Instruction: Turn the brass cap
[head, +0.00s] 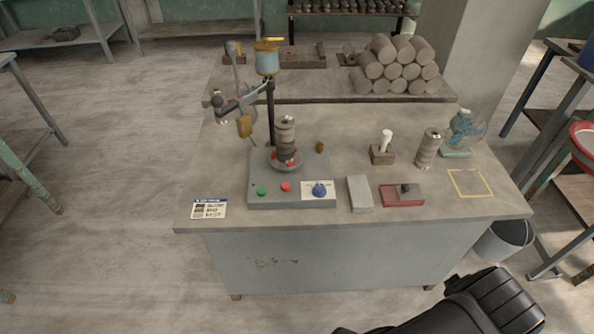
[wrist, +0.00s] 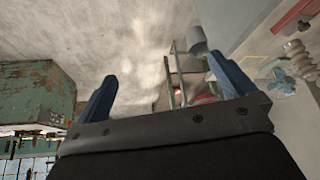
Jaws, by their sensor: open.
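The brass cap (head: 268,43) sits on top of a teal cup (head: 267,62), which stands on a dark upright post above the grey machine base (head: 262,199). A small brass-coloured piece (head: 320,147) also stands behind that base. My gripper (wrist: 165,88) shows in the wrist view with its two blue fingers wide apart and nothing between them. It is away from the brass cap, which I cannot make out in the wrist view. The fingers are not visible in the head view.
The base has green and red buttons and a blue knob (head: 320,189). A jointed arm with a hanging brass-coloured weight (head: 245,126) is left of the post. Clay cylinders (head: 393,66) are piled behind. A ridged stack (head: 428,149) and glass jar (head: 467,128) stand right.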

